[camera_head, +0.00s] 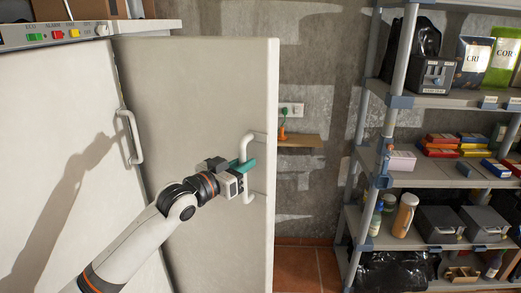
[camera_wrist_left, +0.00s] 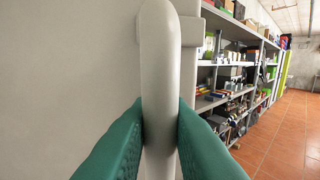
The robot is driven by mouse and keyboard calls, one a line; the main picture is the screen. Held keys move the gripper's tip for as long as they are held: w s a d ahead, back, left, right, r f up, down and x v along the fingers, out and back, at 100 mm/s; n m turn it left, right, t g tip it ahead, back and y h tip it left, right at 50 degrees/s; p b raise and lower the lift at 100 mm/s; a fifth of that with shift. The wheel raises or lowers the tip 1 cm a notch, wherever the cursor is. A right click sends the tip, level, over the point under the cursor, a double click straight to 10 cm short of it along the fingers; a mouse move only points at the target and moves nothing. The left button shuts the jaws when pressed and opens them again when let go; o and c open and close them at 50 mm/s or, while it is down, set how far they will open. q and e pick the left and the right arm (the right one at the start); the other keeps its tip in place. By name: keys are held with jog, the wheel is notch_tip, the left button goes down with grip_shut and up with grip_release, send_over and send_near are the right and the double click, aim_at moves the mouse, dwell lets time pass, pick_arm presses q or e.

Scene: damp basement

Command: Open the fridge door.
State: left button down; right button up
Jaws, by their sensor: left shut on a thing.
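The fridge door (camera_head: 205,100) is a pale, flat panel whose right edge stands out past the white top of the cabinet. It sits at an angle to the white panel on its left, and no interior shows. Its upright white handle (camera_head: 250,143) is near that right edge. My left gripper (camera_head: 245,168), with green fingers, is shut around the handle. In the left wrist view the handle bar (camera_wrist_left: 160,70) stands upright between the two green fingers (camera_wrist_left: 160,140), which press on it from both sides. My right gripper is not in view.
A white panel (camera_head: 60,130) with its own handle (camera_head: 134,150) is at left. A metal shelf rack (camera_head: 420,180) with boxes, bottles and bags stands at right. A small wooden wall shelf (camera_head: 300,141) is behind the door's edge. Tiled floor (camera_head: 305,268) is clear between door and rack.

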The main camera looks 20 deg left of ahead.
pick_arm(q)
jog(key=v, duration=0.6)
jog(key=shift+a+r, duration=0.15)
jog(key=shift+a, duration=0.05)
jog(key=shift+d, duration=0.1)
jog(key=c, duration=1.4)
grip_release()
jog(key=shift+s, duration=0.1)
jog(key=shift+b+v, duration=3.05)
jog(key=shift+v, duration=3)
